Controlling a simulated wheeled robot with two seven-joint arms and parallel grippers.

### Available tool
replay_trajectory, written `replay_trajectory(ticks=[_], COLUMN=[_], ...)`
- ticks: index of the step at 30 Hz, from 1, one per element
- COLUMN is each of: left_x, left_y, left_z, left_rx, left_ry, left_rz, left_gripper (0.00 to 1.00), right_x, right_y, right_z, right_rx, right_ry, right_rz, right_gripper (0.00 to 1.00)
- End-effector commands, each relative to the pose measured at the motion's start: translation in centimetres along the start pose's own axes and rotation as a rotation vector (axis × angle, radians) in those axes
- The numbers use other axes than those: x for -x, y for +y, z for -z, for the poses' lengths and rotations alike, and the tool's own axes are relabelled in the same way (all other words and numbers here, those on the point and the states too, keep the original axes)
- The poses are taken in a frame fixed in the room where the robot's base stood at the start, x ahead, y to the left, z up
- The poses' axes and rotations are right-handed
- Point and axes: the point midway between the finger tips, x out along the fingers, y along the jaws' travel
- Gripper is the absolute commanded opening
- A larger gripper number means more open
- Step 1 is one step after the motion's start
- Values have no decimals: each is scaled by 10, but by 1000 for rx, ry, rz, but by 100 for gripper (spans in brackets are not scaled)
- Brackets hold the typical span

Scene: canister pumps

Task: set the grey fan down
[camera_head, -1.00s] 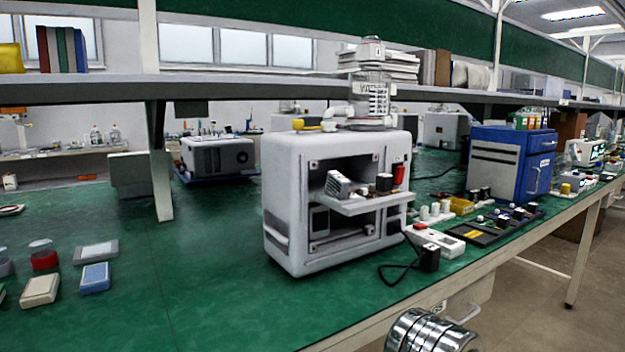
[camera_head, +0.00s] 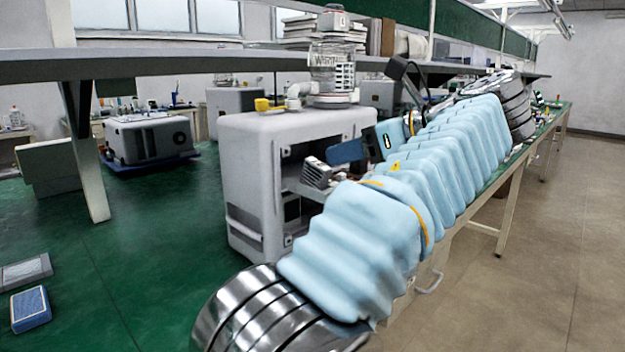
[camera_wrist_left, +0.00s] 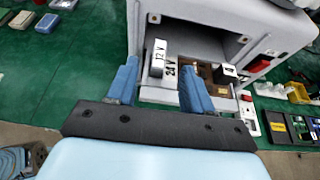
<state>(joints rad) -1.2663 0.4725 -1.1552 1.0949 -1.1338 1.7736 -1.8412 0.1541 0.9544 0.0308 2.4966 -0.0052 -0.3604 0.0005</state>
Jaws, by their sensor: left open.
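The grey fan appears to be the finned grey block (camera_head: 322,172) on the pulled-out shelf of the white-grey machine (camera_head: 245,170). My left gripper (camera_head: 345,152) is in front of the machine's opening, its blue fingers just right of the block. In the left wrist view the open fingers (camera_wrist_left: 158,66) point at the shelf (camera_wrist_left: 157,95). A pale block marked 12V (camera_wrist_left: 158,55) shows between them, nearer the left finger, with a 24V marking beside it. I cannot tell whether a finger touches the block.
A glass canister pump (camera_head: 333,72) stands on the machine's top. A blue box (camera_head: 30,308) and a grey tray lie on the green bench at left. A red switch (camera_wrist_left: 259,64) is right of the opening. Open green bench lies left of the machine.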

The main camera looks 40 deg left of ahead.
Motion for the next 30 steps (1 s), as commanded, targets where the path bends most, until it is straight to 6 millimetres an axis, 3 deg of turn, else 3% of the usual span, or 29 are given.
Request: replay_trajectory(ticks=[3,11,18,27,30], left_x=[-24,-49,-86,-93,-93], left_y=[0,0,0,-1,-1], left_z=[2,2,5,4,4], left_rx=[-2,-1,-2,-2,-1], left_ry=[2,1,1,1,1], left_rz=[0,1,1,3,3], left_gripper=[51,51,51,51,37], right_x=[-6,-8,-12,-12,-12], right_y=[2,4,5,5,5], right_z=[0,0,0,0,0], right_rx=[-1,-1,-2,-2,-2], right_ry=[0,1,1,1,1], right_rz=[-1,-1,-1,-2,-2], right_gripper=[43,43,43,43,43])
